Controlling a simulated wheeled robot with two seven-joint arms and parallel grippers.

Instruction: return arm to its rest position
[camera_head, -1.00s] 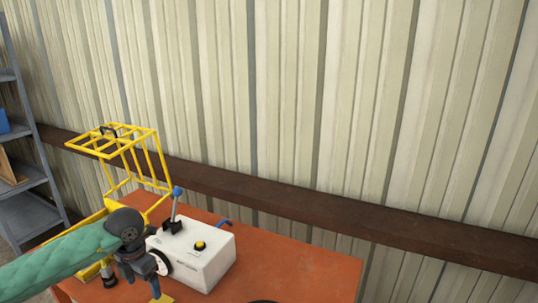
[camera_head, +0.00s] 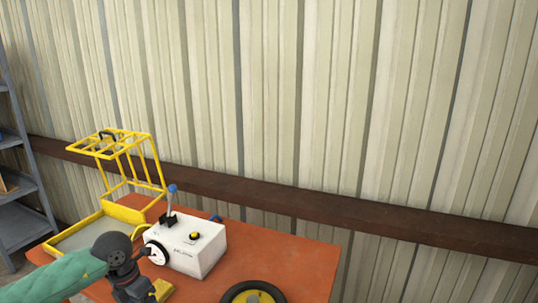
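My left arm comes in from the lower left in a green padded sleeve. My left gripper (camera_head: 143,291) is dark grey, at the bottom edge over the near left of the orange table (camera_head: 215,283). A yellow piece (camera_head: 162,290) shows at its end; I cannot tell whether it is part of the gripper or a separate thing. The fingertips are not clear, so I cannot tell open from shut. My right gripper is not in view.
A white box machine (camera_head: 195,250) with a blue-knobbed lever stands on the table, just beyond my gripper. A yellow frame with a raised cage lid (camera_head: 121,143) is behind it. A yellow-and-black wheel (camera_head: 253,294) lies at the front edge. Grey shelves (camera_head: 22,210) stand left.

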